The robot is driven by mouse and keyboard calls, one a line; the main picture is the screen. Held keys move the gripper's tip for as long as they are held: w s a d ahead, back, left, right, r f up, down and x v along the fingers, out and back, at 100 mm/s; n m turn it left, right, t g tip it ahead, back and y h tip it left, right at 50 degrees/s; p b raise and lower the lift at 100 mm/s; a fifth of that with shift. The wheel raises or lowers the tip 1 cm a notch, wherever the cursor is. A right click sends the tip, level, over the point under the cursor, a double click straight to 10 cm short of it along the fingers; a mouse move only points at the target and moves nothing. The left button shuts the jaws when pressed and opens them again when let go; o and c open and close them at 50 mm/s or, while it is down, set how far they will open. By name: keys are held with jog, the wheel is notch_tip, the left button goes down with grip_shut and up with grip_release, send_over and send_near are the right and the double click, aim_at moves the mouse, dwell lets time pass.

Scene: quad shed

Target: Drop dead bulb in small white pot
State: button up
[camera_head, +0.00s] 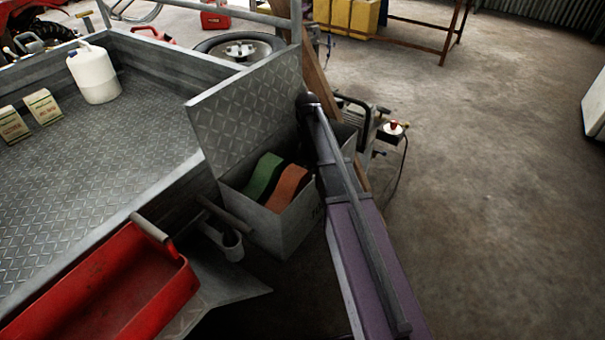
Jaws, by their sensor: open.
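I do not make out any bulb in this view. My arm reaches up from the bottom right to a dark joint at the toolbox's right side. My gripper does not show; it may be hidden beyond that joint.
An open metal toolbox (277,232) holds a green block (263,177) and an orange block (287,188); its lid (245,112) stands raised. A red tray (110,300) is at lower left. A white jug (93,74) stands on the trailer bed.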

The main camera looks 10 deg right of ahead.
jog(key=shift+r, duration=0.1)
notch_tip(320, 180, up, 6)
jog(key=p, duration=0.6)
jog(key=s+r+p, duration=0.3)
jog(key=s, duration=0.5)
jog(key=s+a+r+p, duration=0.1)
jog(key=s+r+p, duration=0.2)
jog(key=s, duration=0.6)
jog(key=shift+s+a+r, duration=0.15)
jog(key=shift+s+a, duration=0.15)
jog(key=shift+s, duration=0.15)
dwell(0.4)
